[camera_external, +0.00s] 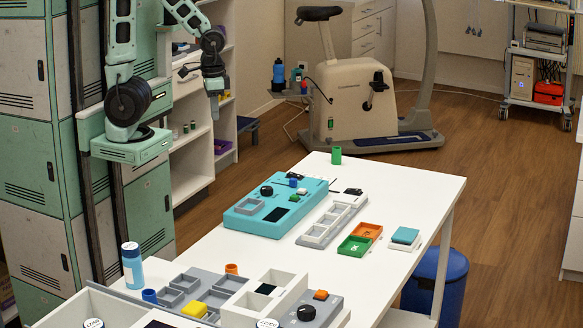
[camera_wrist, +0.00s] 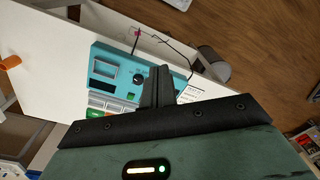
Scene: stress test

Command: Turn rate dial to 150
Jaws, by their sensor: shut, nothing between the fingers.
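A teal device (camera_external: 243,218) lies on the white table and has a black round dial (camera_external: 267,191), a dark screen and coloured blocks or buttons. In the wrist view the teal device (camera_wrist: 103,57) also shows, with the dial (camera_wrist: 139,79) just left of my fingers. A second black dial (camera_external: 306,313) sits on a grey panel at the table's near end. The dial markings are too small to read, so I cannot tell which is the rate dial. My gripper (camera_external: 214,112) is shut and empty, raised and to the left of the table; its closed fingers (camera_wrist: 158,72) show in the wrist view.
Green and orange trays (camera_external: 354,246) and a grey slotted rack (camera_external: 316,236) lie right of the teal device. A green cylinder (camera_external: 336,155) stands at the far end. A blue bottle (camera_external: 132,266) stands near left. The table's right edge (camera_external: 442,205) is clear.

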